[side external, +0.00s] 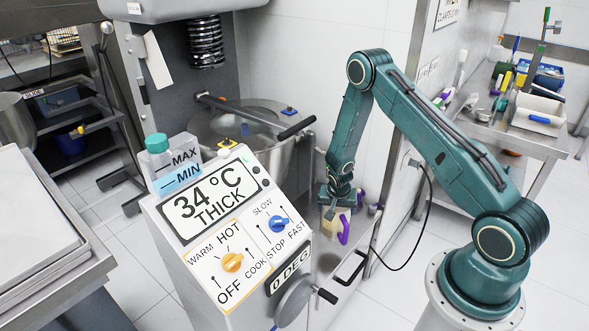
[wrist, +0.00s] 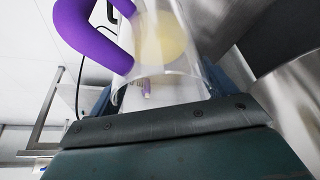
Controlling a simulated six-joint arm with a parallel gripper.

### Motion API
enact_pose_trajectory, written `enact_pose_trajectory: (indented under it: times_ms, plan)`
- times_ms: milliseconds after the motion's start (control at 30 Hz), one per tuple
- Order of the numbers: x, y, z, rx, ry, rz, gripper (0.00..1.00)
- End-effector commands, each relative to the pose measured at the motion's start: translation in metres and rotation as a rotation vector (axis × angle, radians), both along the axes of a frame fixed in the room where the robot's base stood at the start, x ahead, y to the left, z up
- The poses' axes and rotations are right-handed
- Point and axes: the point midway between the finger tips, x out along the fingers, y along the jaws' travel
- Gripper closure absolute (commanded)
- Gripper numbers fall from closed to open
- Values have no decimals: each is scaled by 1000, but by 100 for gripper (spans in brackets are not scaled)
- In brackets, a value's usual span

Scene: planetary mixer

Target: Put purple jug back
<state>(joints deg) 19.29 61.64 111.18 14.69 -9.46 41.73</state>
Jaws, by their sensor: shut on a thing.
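The purple jug (side external: 333,228) is a clear jug with a purple handle and pale yellow contents. It hangs beside the mixer's front right, with its handle to the right. My gripper (side external: 331,209) is above it, pointing down, and is shut on the jug. In the wrist view the jug's clear wall (wrist: 170,85) rises from my gripper (wrist: 165,118), with the purple handle (wrist: 90,32) at upper left and a round yellowish patch inside. The exact grip on the wall and the jug's bottom are partly hidden.
The mixer bowl (side external: 250,128) and the control panel (side external: 226,215) stand to the left. A metal ledge (side external: 350,268) is below the jug. Another purple item (side external: 361,198) is just behind it, near the wall. A side table (side external: 510,128) with tools stands at back right.

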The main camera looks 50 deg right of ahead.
Motion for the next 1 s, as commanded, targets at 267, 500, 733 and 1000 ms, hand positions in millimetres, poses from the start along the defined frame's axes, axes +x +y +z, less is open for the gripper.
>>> enact_pose_trajectory:
  times_ms: [267,500,733,1000]
  plan:
    - [27,5,64,-2,-8,142,77]
    - [38,10,103,-5,-7,239,77]
    - [40,12,116,-5,-6,274,77]
    - [40,12,112,-5,-4,276,77]
